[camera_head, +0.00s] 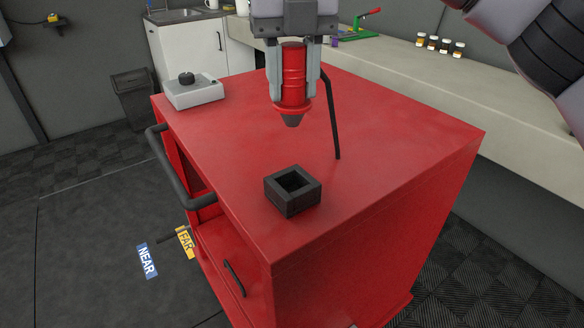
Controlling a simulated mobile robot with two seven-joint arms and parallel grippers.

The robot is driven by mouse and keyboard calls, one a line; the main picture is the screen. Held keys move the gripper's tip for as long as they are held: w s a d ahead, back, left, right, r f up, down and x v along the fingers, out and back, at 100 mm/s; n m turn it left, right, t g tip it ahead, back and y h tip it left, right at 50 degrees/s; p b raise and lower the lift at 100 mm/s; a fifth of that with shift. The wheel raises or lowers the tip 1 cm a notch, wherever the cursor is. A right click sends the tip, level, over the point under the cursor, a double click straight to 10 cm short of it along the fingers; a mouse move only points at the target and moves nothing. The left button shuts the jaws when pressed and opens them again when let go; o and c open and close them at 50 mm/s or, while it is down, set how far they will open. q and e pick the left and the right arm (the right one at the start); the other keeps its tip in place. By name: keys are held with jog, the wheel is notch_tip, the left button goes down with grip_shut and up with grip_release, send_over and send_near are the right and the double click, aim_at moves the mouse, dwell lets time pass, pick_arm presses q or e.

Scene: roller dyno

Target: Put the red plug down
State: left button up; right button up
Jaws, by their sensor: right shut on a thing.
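The red plug (293,80) is a ribbed red cylinder with a dark, tapered tip pointing down. My right gripper (292,88) is shut on it, with one finger on each side, and holds it upright above the red cabinet top (400,130). The plug's tip is apart from the surface and appears behind and above a black square holder (292,190) with an open socket. A thin black rod or cable (332,115) runs down just right of the gripper; its upper end is hidden. My left gripper is not in view.
A grey box with a black knob (193,90) sits at the cabinet's back left corner. A black handle (175,170) sticks out on the left side. The right part of the top is clear. A pale bench (410,80) with small jars runs behind.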

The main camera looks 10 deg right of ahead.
aim_at(293, 125)
notch_tip(293, 125, down, 8)
jog(key=shift+r, duration=0.1)
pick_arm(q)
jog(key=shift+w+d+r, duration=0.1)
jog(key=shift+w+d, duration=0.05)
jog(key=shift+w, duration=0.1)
pick_arm(e)
jog(key=shift+f, duration=2.65)
jog(key=shift+f+b, duration=0.15)
jog(key=shift+b, duration=0.25)
jog(key=o, duration=1.3)
jog(key=shift+c, duration=0.2)
jog(key=shift+r, duration=0.4)
pick_arm(q)
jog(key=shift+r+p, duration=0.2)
jog(key=shift+p, duration=0.3)
pick_arm(e)
notch_tip(293, 125, up, 12)
jog(key=shift+f, duration=0.2)
